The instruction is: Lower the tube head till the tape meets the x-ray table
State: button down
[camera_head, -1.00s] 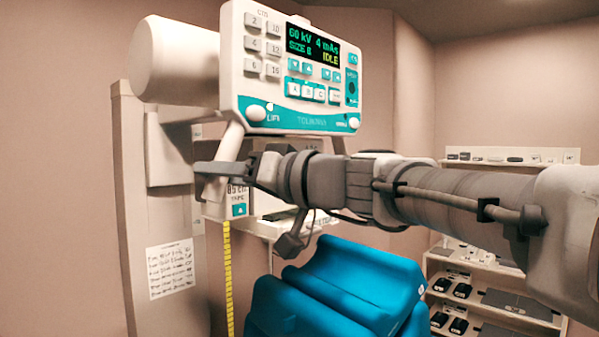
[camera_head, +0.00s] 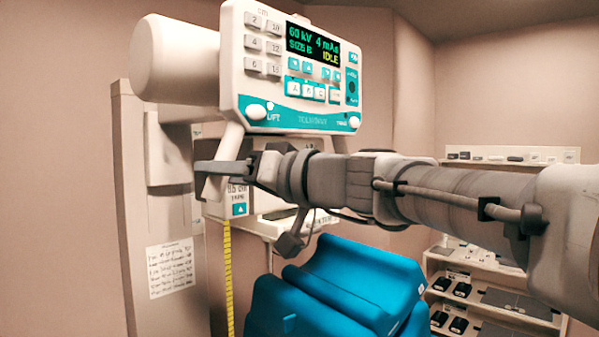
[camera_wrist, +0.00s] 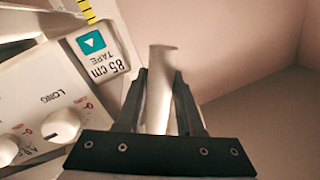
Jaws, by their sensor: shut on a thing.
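The tube head (camera_head: 175,62) is a white cylinder with a white and teal control panel (camera_head: 300,118) whose display reads IDLE. Below the panel is a handle (camera_head: 229,141). My gripper (camera_head: 212,178) is shut on the handle's white bar, which stands between the fingers in the wrist view (camera_wrist: 160,80). The tape box (camera_wrist: 100,65) reads 85 cm in the wrist view. The yellow tape (camera_head: 228,275) hangs straight down from it in the head view. The tape's lower end is out of frame. I cannot identify the x-ray table for sure.
A blue padded object (camera_head: 340,285) stands below my arm, right of the tape. A white column (camera_head: 150,200) with a posted sheet (camera_head: 171,268) is at left. White shelves (camera_head: 510,300) with dark items stand at right. A white surface (camera_head: 268,230) lies behind the tape.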

dwell(0.6)
notch_tip(320, 180, down, 7)
jog(key=b, duration=1.1)
jog(key=c, duration=0.8)
grip_release()
jog(key=shift+c, duration=0.2)
jog(key=shift+d, duration=0.1)
jog(key=b+v, duration=0.2)
jog(key=v, duration=1.5)
jog(key=shift+s+b, duration=0.15)
jog(key=shift+b, duration=0.2)
